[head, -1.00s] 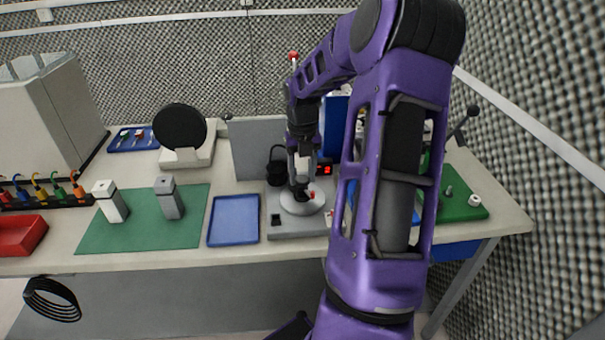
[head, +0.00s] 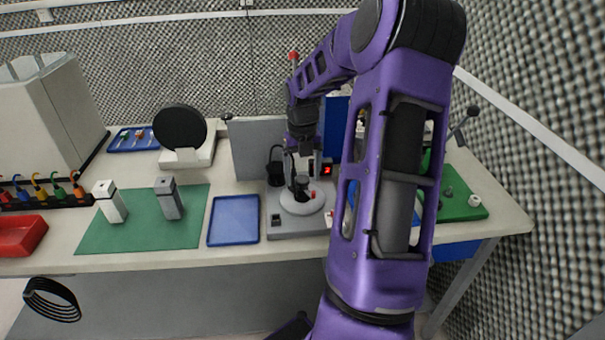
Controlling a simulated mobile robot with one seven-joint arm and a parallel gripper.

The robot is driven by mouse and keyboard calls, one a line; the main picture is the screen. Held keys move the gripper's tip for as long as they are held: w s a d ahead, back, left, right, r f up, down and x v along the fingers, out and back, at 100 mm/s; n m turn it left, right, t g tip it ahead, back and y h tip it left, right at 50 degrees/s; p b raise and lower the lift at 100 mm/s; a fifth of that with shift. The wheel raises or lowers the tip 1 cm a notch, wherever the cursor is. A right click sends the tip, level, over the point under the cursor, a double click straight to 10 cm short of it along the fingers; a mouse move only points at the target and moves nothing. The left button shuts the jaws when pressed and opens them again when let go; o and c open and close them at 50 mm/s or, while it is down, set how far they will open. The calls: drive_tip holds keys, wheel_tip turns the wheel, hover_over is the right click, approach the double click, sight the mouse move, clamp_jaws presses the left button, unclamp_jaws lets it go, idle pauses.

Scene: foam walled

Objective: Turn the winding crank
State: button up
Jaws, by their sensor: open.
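A grey machine base (head: 290,228) stands on the bench and carries a round pale disc (head: 293,210). A dark hub (head: 301,185) stands on the disc, with a small red piece (head: 313,194) just right of it. I cannot tell for sure which part is the winding crank. My gripper (head: 302,172) points down just above the hub. It is open, with a finger to each side and nothing visible between them. At this size I cannot tell whether a finger touches the hub.
A grey upright panel (head: 257,148) and a red-lit display (head: 326,170) stand behind the disc. A blue tray (head: 234,220) lies left of the base, beside a green mat (head: 140,225) with two blocks. A green board (head: 462,204) is at right. My arm hides the middle right.

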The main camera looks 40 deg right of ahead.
sight(302, 179)
wheel_tip(302, 179, up, 18)
drive_tip(key=shift+f, duration=0.25)
idle(0.6)
